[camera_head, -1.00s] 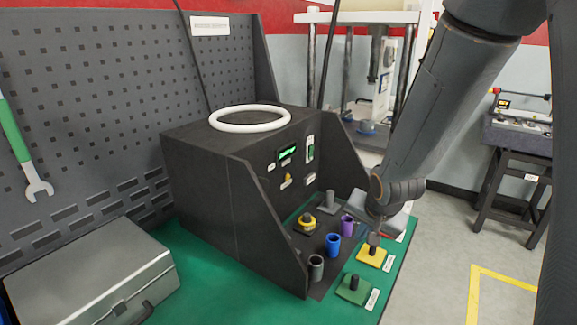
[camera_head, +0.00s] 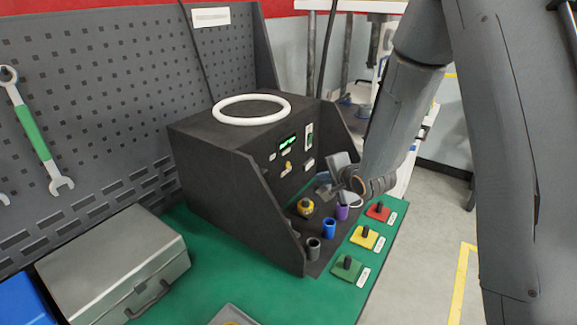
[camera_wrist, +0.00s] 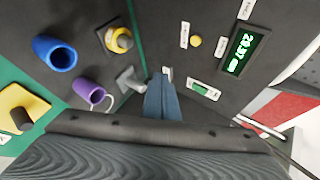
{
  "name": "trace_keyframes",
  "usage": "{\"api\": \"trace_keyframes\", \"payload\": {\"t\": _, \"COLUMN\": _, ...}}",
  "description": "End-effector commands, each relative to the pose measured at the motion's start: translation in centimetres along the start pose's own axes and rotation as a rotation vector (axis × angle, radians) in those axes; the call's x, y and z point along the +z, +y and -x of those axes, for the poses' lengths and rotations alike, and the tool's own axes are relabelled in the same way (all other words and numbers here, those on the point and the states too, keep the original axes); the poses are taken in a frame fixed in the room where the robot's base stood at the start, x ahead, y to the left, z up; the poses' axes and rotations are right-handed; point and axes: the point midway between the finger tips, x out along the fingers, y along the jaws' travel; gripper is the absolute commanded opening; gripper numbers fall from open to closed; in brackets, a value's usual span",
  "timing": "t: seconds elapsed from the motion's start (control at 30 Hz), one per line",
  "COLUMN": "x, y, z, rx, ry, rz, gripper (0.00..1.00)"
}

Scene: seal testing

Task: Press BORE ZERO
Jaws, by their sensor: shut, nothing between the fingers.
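The dark test box shows its control panel (camera_head: 285,155) in the head view, with a lit green display (camera_head: 288,144) and a yellow button (camera_head: 288,166). In the wrist view the display (camera_wrist: 243,52), the yellow button (camera_wrist: 195,41) and a green control (camera_wrist: 200,88) show beside small white labels. I cannot read which label says BORE ZERO. My gripper (camera_wrist: 165,78) is shut and empty, its tips pointing towards the lower part of the panel, left of the green control. I cannot tell whether they touch it. In the head view my gripper (camera_head: 338,183) is at the box's right side.
A grey cup (camera_head: 313,249), blue cup (camera_head: 329,228) and purple cup (camera_head: 342,212) stand in front of the panel near a yellow-based knob (camera_head: 306,207). Green (camera_head: 347,268), yellow (camera_head: 364,238) and red (camera_head: 378,211) blocks line the mat. A side wall (camera_head: 268,215) borders the box.

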Motion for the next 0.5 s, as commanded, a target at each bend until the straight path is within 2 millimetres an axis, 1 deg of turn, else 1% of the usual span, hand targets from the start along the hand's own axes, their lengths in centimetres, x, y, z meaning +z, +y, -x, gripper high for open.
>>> {"api": "trace_keyframes", "payload": {"t": 0.17, "x": 0.8, "y": -0.8, "z": -1.2, "rx": -0.002, "ry": -0.001, "rz": 0.002, "gripper": 0.0}}
{"api": "trace_keyframes", "payload": {"t": 0.5, "x": 3.1, "y": -3.0, "z": -4.3, "rx": -0.002, "ry": -0.001, "rz": 0.002, "gripper": 0.0}}
